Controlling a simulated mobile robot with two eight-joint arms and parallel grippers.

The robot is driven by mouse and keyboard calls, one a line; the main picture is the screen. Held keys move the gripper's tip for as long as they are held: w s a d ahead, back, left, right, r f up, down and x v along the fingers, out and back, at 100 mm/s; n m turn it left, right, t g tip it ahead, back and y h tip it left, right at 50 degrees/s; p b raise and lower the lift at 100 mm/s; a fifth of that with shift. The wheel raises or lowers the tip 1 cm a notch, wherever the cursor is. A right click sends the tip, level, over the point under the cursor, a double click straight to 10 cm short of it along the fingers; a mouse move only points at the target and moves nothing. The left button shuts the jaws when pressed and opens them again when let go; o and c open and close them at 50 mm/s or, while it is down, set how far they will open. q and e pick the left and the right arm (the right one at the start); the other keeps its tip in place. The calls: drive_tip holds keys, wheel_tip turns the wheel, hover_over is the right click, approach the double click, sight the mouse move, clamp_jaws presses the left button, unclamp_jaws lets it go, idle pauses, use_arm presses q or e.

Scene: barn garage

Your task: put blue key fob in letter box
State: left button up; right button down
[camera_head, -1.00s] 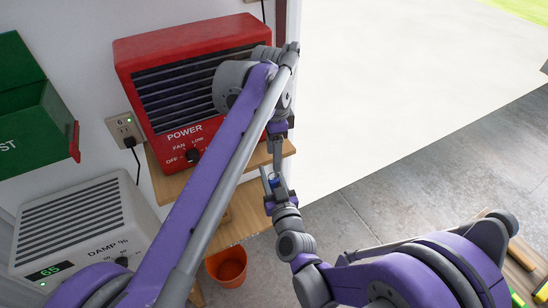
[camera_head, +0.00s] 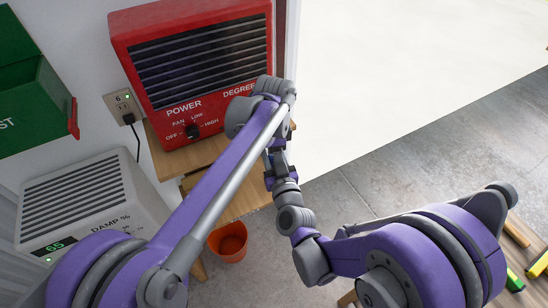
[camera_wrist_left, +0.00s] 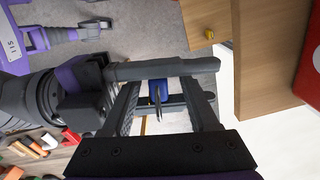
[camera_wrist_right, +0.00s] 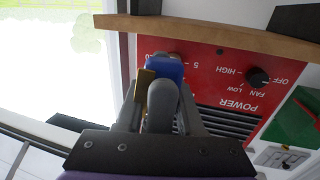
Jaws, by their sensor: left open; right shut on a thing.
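The blue key fob shows in the left wrist view (camera_wrist_left: 158,90) and in the right wrist view (camera_wrist_right: 168,68). My right gripper (camera_wrist_right: 160,88) is shut on it; a brass-coloured piece (camera_wrist_right: 144,88) shows beside the fob. My left gripper (camera_wrist_left: 163,98) is open, and the fob appears between its fingers; I cannot tell whether they touch it. In the head view both grippers meet in front of the shelf, left (camera_head: 276,146) above right (camera_head: 276,166), and the fob is hidden. A green box (camera_head: 38,108) lettered "ST", probably the letter box, is cut off at the left edge.
A red heater (camera_head: 190,60) stands on a wooden shelf (camera_head: 170,160) behind the grippers. A white dehumidifier (camera_head: 75,200) is at lower left, below a wall outlet (camera_head: 122,104). An orange pot (camera_head: 228,242) is on the floor.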

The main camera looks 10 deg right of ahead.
use_arm(q)
drive_tip(key=shift+c, duration=0.2)
clamp_jaws()
use_arm(e)
drive_tip(key=shift+c, duration=2.3)
unclamp_jaws()
